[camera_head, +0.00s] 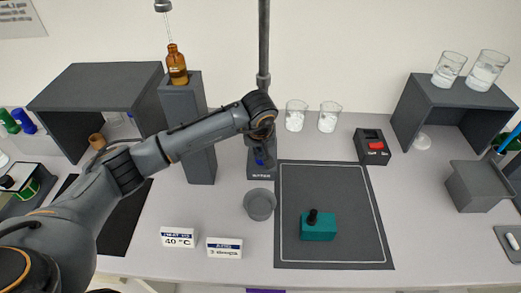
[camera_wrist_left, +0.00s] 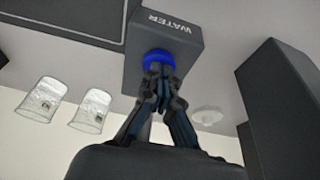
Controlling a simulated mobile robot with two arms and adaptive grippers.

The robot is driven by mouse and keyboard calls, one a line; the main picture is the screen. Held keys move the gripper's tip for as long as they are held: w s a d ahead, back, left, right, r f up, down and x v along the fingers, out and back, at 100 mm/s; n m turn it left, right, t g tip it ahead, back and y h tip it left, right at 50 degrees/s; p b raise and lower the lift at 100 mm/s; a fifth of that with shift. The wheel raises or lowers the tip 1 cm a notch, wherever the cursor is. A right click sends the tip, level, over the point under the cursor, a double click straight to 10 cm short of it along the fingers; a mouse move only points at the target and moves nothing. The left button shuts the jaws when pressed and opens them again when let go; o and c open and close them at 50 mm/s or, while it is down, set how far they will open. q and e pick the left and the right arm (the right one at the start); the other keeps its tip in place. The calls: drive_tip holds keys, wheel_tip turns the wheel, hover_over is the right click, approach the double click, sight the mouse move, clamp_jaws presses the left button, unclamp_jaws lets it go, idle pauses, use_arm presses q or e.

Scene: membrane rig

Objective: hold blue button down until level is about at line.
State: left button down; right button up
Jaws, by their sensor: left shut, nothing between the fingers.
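The blue button (camera_wrist_left: 157,57) sits on a dark grey block labelled WATER (camera_wrist_left: 178,35) in the left wrist view. In the head view only a bit of the blue button (camera_head: 260,162) shows below my gripper, on the dark block (camera_head: 260,173) at the foot of a pole. My left gripper (camera_wrist_left: 158,72) is shut and empty, its fingertips over the button's edge. I cannot tell whether they press it. In the head view my left gripper (camera_head: 262,148) hangs over the block. No level or line can be made out. My right gripper is not in view.
A grey cup (camera_head: 260,205) stands in front of the block. A dark mat (camera_head: 345,190) holds a teal block (camera_head: 318,228) with a black knob. A red switch (camera_head: 375,146) lies beyond it. A tall grey pillar (camera_head: 200,166) with an amber bottle (camera_head: 176,66) stands left, close to my arm.

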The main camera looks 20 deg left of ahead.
use_arm(q)
drive_tip(key=r+p, duration=0.2)
drive_tip(key=r, duration=0.1)
drive_tip(key=shift+w+r, duration=0.2)
drive_tip(key=shift+r, duration=0.05)
drive_tip(key=a+b+v, duration=0.1)
drive_tip(key=b+v, duration=0.2)
drive_tip(key=v, duration=0.7)
drive_tip(key=shift+s+d+r+b, duration=0.2)
drive_tip(key=shift+d+r+b, duration=0.1)
drive_tip(key=shift+d, duration=0.1)
drive_tip(key=shift+w, duration=0.1)
